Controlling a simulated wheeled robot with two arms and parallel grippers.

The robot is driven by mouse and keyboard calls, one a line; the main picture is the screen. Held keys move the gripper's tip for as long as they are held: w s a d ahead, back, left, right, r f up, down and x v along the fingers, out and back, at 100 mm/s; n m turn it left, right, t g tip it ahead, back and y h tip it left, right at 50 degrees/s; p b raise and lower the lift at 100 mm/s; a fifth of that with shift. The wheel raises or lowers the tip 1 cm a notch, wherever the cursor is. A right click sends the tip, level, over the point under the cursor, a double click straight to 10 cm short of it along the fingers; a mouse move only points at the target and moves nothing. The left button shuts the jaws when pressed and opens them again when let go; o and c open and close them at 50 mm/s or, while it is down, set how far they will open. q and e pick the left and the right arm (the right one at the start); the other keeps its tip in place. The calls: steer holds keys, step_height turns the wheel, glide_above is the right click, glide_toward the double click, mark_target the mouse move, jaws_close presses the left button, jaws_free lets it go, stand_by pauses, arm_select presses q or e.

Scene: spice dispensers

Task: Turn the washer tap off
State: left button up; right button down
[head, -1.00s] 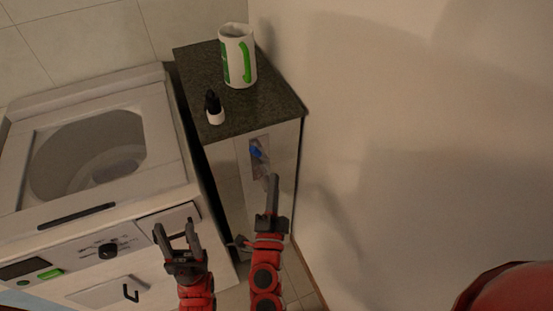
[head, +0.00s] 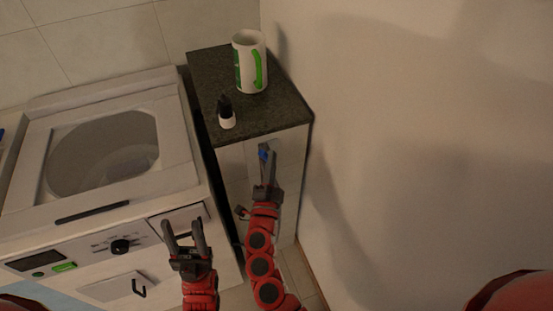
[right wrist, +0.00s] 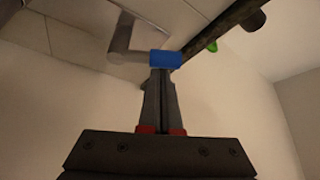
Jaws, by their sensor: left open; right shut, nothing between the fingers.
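The fingertips look at or against the handle; contact is unclear. My left gripper (head: 183,226) is open and empty before the washer's front.
A top-loading washer (head: 75,196) with a round drum opening stands at left. The cabinet's dark stone top (head: 277,108) holds a white and green mug (head: 245,72) and a small black-capped bottle (head: 226,114). A bare wall (head: 400,130) rises close on the right.

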steer(key=shift+s+a+f+n+t+y+b, duration=0.1)
steer(key=shift+a+f+n+t+y+b, duration=0.1)
steer(key=shift+n+b, duration=0.35)
steer(key=shift+s+a+f+n+t+y+b, duration=0.1)
steer(key=shift+a+n+t+b, duration=0.15)
steer(key=shift+n, duration=0.5)
steer(key=shift+s+a+f+n+t+y+b, duration=0.2)
steer(key=shift+a+f+n+y+b, duration=0.35)
steer(key=shift+n+y+b, duration=1.75)
steer(key=shift+s+a+f+n+t+y+b, duration=0.25)
steer(key=shift+f+n+y+b, duration=0.7)
steer(key=shift+n, duration=2.6)
steer(key=shift+w+a+f+n+t+y+b, duration=0.1)
steer(key=shift+a+f+n+y+b, duration=0.6)
steer(key=shift+n+y, duration=1.85)
steer(key=shift+d+r+n+b, duration=0.15)
steer(key=shift+r+n+b, duration=0.15)
steer(key=shift+n, duration=0.3)
